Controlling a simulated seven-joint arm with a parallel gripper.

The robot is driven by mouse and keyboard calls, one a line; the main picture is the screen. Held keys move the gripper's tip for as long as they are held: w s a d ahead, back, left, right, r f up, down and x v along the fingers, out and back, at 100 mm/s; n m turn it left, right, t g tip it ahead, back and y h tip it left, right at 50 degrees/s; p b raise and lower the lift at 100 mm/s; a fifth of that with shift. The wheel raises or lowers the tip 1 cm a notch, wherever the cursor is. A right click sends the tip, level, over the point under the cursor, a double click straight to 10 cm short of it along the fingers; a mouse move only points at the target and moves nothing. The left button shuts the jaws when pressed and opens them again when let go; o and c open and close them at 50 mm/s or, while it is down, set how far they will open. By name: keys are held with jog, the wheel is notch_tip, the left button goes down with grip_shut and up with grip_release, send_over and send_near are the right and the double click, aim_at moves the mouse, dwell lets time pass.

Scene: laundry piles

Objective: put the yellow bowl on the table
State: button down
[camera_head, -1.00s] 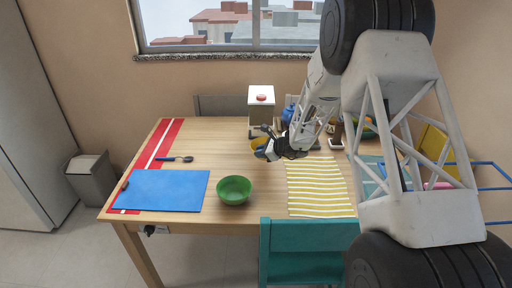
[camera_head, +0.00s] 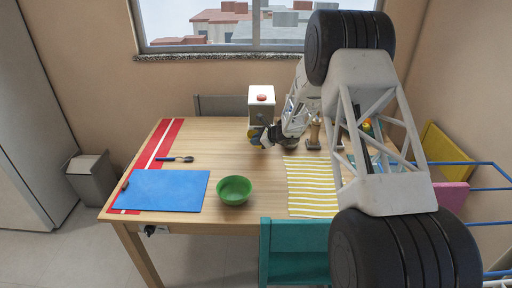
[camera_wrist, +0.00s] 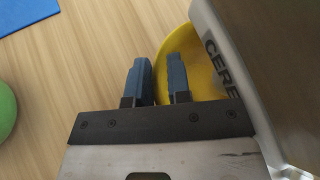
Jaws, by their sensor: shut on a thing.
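The yellow bowl (camera_wrist: 205,62) shows in the wrist view, partly hidden by a finger and a pale box. My gripper (camera_wrist: 157,68) is shut on its rim, one finger on each side of the wall. In the head view, my gripper (camera_head: 257,137) is over the back middle of the wooden table (camera_head: 222,142). Only a small part of the yellow bowl (camera_head: 252,131) shows there, beside the fingers. I cannot tell whether the bowl touches the table.
A pale box lettered "CERE" (camera_wrist: 242,50) is close to the bowl's right. A green bowl (camera_head: 234,190), blue mat (camera_head: 168,191), spoon (camera_head: 180,159) and striped cloth (camera_head: 312,187) lie on the table. The left-centre is clear.

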dwell(0.3)
jog(key=shift+f, duration=1.75)
jog(key=shift+f, duration=0.1)
jog(key=c, duration=1.1)
grip_release()
jog(key=shift+o, duration=0.2)
jog(key=shift+v, duration=0.8)
jog(key=v, duration=1)
jog(key=shift+d, duration=0.2)
